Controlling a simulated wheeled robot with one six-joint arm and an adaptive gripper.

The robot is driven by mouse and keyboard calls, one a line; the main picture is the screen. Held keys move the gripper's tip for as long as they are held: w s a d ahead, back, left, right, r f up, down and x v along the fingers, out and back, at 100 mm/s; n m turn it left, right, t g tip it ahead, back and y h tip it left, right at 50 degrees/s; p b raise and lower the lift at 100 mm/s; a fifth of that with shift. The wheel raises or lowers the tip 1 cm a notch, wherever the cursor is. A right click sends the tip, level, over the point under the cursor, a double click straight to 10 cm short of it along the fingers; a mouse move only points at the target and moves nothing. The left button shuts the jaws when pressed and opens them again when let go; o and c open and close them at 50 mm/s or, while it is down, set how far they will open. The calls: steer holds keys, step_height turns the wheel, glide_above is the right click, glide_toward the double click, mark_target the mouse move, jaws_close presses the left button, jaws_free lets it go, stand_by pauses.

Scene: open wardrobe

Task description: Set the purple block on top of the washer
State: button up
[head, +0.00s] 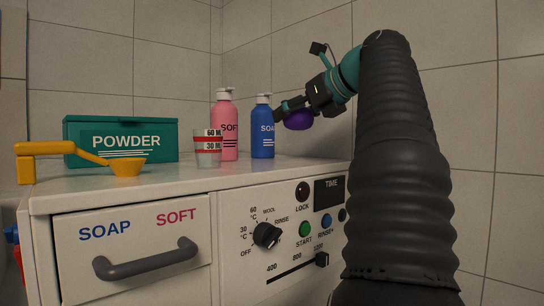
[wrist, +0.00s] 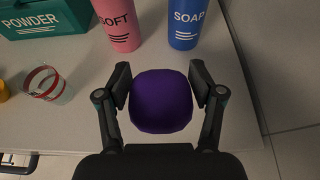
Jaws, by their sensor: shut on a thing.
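The purple block (head: 299,121) has rounded edges and is held in my gripper (head: 290,110), above the right part of the washer top. In the wrist view the purple block (wrist: 161,101) sits between both fingers of my gripper (wrist: 161,88), which touch its sides. The white washer (head: 190,180) has a flat top, a drawer marked SOAP and SOFT, and a control panel with a dial and buttons. The washer top (wrist: 85,115) lies beneath the block in the wrist view. In the head view the block looks clear of the surface, though the exact gap is hard to judge.
A blue SOAP bottle (head: 262,130) and a pink SOFT bottle (head: 224,125) stand behind the block. A measuring cup (head: 207,158), a green POWDER box (head: 121,155) and a yellow scoop (head: 128,169) are further left. The washer's right edge is close to the block.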

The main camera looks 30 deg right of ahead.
mark_target(305, 128)
steer(key=w+f, duration=0.1)
steer(key=w+a+f+b, duration=0.1)
steer(key=w+a, duration=0.1)
steer(key=w, duration=0.1)
steer(key=shift+f, duration=0.4)
steer(key=shift+w+f+b, duration=0.1)
steer(key=shift+f+b, duration=1.4)
steer(key=shift+f, duration=0.45)
steer(key=shift+f, duration=0.15)
steer(key=o, duration=1.3)
steer(key=p+v, duration=0.2)
steer(key=v, duration=1)
steer(key=shift+p, duration=0.4)
